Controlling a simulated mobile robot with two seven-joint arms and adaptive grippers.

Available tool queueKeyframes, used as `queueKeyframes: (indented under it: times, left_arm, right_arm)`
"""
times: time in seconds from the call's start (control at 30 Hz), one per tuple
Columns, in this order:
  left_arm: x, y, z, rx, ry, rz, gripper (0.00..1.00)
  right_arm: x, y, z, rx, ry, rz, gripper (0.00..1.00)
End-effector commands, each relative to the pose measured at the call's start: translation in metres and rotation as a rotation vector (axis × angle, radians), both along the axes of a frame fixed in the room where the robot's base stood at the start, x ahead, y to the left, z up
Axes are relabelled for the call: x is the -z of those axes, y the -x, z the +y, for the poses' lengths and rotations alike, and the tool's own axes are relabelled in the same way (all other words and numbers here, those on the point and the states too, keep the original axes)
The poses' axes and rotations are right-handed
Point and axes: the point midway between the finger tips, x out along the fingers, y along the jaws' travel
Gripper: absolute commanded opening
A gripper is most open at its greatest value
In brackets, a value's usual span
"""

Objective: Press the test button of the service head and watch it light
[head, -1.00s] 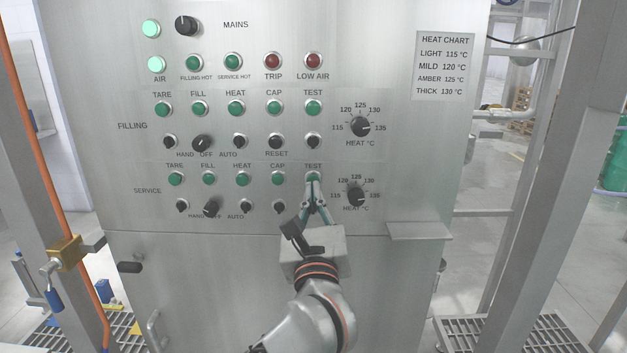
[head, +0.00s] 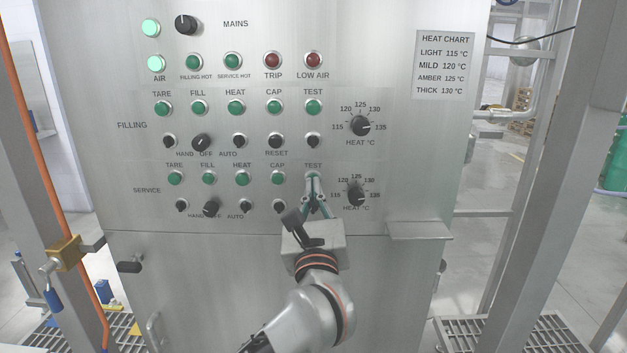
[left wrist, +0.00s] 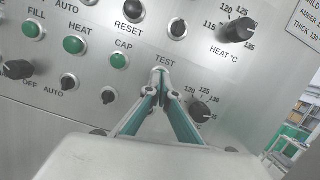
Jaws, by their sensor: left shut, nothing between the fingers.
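My left gripper (head: 313,178) is shut and empty. Its fingertips lie over the spot just under the TEST label of the SERVICE row, and they also show there in the left wrist view (left wrist: 160,73). The fingertips cover the round green service test button, so only a bit of its rim shows around them. I cannot tell how far it is pushed in or whether it is lit. The black switch below it is hidden behind the fingers. My right gripper is not in view.
The service CAP lamp (head: 277,178) and service HEAT °C knob (head: 356,195) flank the fingers. The FILLING test lamp (head: 313,107) above is dark green. The AIR lamp (head: 156,64) glows pale green. A small ledge (head: 420,231) juts out at lower right.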

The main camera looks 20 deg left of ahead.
Motion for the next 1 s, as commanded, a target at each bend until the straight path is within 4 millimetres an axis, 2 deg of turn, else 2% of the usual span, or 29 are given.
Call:
queueKeyframes:
  times: [0.33, 0.8, 1.0]
  left_arm:
    - [0.0, -0.001, 0.0, 0.0, 0.0, 0.0, 0.0]
    - [0.0, 0.038, -0.011, 0.001, 0.001, 0.002, 0.0]
    - [0.0, 0.045, -0.013, 0.0, 0.0, 0.001, 0.0]
  right_arm:
    - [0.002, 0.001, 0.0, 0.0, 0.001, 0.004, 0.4]
    - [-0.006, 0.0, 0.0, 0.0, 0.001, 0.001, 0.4]
    - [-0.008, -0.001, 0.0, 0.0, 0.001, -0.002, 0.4]
